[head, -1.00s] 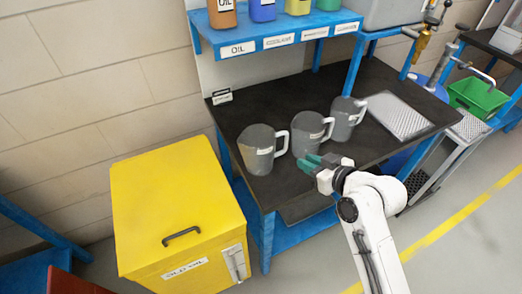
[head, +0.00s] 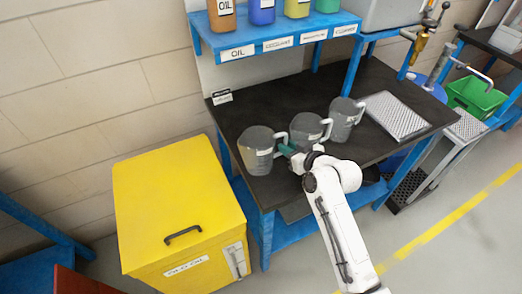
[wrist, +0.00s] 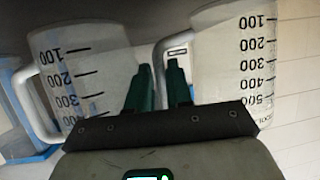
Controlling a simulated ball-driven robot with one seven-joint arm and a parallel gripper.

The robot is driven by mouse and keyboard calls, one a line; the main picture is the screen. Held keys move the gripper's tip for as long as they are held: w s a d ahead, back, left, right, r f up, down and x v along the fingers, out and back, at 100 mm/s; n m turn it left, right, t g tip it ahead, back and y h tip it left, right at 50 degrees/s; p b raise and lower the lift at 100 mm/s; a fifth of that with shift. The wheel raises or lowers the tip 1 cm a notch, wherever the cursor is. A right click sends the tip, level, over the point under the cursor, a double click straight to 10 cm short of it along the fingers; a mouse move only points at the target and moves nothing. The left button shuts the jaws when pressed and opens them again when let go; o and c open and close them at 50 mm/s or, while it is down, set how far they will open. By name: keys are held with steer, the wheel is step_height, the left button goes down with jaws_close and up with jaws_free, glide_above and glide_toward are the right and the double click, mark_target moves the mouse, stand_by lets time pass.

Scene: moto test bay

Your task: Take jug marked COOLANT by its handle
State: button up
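Three grey measuring jugs stand upright on the dark bench top: the left jug (head: 256,152), the middle jug (head: 304,130) and the right jug (head: 341,119). Their labels are too small to read, so I cannot tell which says COOLANT. My gripper (head: 287,149) is at the left jug's handle. In the wrist view, my gripper (wrist: 158,88) has its two green fingers apart, with the left jug's handle (wrist: 160,52) at the gap between them. I cannot tell if they touch it. The left jug's body (wrist: 230,50) is at right there, the middle jug (wrist: 85,70) at left.
A perforated metal tray (head: 397,115) lies on the bench right of the jugs. A blue shelf (head: 225,42) with coloured bottles hangs above the back. A yellow bin (head: 175,200) stands left of the bench (head: 235,110). The middle jug stands close to my gripper.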

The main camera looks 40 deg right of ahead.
steer(key=shift+w, duration=0.15)
jaws_close()
steer(key=shift+r, duration=0.2)
stand_by(0.4)
